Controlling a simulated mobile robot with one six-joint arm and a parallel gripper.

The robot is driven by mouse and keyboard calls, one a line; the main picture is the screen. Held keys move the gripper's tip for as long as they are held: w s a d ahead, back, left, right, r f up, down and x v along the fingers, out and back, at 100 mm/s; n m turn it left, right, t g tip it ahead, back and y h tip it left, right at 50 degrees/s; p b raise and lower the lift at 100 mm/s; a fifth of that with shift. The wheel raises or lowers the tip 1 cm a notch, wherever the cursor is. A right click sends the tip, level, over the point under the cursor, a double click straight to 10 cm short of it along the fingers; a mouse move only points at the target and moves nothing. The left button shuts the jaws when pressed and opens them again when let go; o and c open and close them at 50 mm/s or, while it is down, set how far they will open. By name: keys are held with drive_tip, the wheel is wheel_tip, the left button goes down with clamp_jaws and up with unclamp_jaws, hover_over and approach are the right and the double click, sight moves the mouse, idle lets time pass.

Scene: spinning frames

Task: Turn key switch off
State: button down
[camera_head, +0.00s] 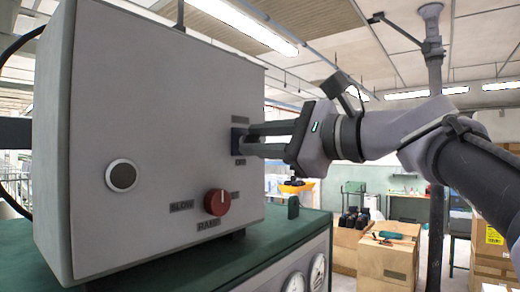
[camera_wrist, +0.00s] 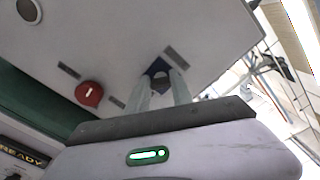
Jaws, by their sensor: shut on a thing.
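The key switch (camera_head: 236,138) is a small dark blue plate on the front of a grey control box, near its right edge. A dark label sits above it and another below it. My gripper (camera_head: 248,140) reaches in from the right, its two fingers shut on the key at the plate. In the wrist view the switch (camera_wrist: 158,67) shows blue between the fingertips (camera_wrist: 160,82). The key itself is mostly hidden by the fingers, so I cannot tell its angle.
The grey box (camera_head: 150,110) stands on a green cabinet (camera_head: 285,228) with round gauges. A red knob (camera_head: 217,202) with labels sits below the switch, and a round black button (camera_head: 121,176) is at left. Cardboard boxes (camera_head: 385,262) stand in the background at right.

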drive_tip(key=shift+n+b, duration=1.5)
drive_tip(key=shift+n, duration=2)
drive_tip(key=shift+s, duration=0.1)
drive_tip(key=c, duration=1.6)
unclamp_jaws()
drive_tip(key=o, duration=0.4)
drive_tip(key=shift+a, duration=0.1)
drive_tip(key=shift+o, duration=0.4)
drive_tip(key=shift+w+a+f, duration=0.1)
drive_tip(key=shift+w, duration=0.2)
drive_tip(key=b+v, duration=0.2)
drive_tip(key=v, duration=1.5)
drive_tip(key=shift+s+d+b, duration=0.25)
drive_tip(key=shift+b, duration=0.05)
